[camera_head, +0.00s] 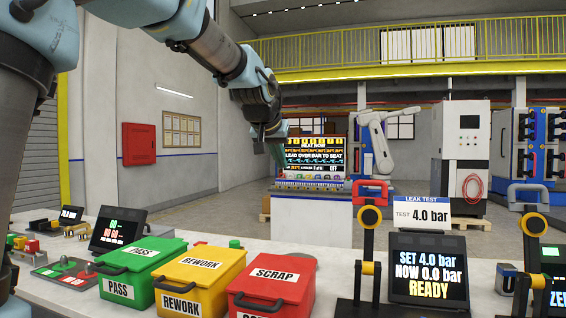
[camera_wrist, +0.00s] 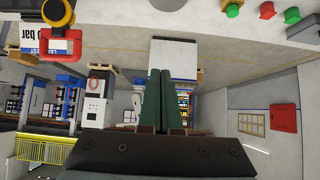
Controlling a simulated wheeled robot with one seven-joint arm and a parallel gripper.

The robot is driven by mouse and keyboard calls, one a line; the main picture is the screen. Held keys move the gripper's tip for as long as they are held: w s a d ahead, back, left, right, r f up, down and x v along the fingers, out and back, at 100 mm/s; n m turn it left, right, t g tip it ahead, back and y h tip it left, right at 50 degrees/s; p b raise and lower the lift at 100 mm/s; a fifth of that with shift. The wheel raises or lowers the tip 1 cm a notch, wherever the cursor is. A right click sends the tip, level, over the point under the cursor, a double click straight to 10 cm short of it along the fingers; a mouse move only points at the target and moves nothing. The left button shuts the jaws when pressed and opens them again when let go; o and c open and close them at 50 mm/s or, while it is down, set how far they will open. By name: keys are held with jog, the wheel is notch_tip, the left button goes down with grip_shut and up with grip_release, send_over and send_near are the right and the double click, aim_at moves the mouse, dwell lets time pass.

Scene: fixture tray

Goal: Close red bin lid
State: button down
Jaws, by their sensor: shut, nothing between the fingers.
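The red bin (camera_head: 303,293), labelled SCRAP, stands at the lower middle of the head view, its front cut off by the frame. Its red lid (camera_head: 292,262) lies over the top with a black handle at the front, looking level like the lids beside it; I see no gap under it. My gripper (camera_head: 270,133) is high above and beyond the bins in the head view, apart from them. Its dark green fingers (camera_wrist: 160,72) are together and empty in the wrist view. The red bin is not clearly visible in the wrist view.
A yellow REWORK bin (camera_head: 205,273) and a green PASS bin (camera_head: 140,262) stand left of the red bin, lids down. The space above the bins is clear.

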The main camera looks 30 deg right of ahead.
jog(key=s+a+f+b, duration=0.4)
jog(key=s+a, duration=0.2)
jog(key=shift+s+b, duration=0.25)
jog(key=shift+b, duration=0.05)
dwell(0.3)
jog(key=w+a+f+n+g+y, duration=0.1)
jog(key=w+a+f+n+y, duration=0.1)
jog(key=a+f, duration=0.7)
jog(key=w+a+f+n+g+y, duration=0.1)
jog(key=a+f+n+y, duration=0.1)
jog(key=a+f, duration=0.65)
jog(key=s+a+f+n+g+y, duration=0.1)
jog(key=s+a+f, duration=0.4)
jog(key=a+f, duration=0.2)
jog(key=s+a+f+n+g+y, duration=0.1)
jog(key=s+a+f+n+g, duration=0.1)
jog(key=s+a+f, duration=0.3)
jog(key=a+f, duration=0.1)
jog(key=a, duration=0.3)
jog(key=shift+f+g+p, duration=0.3)
jog(key=shift+f, duration=0.1)
jog(key=shift+d, duration=0.1)
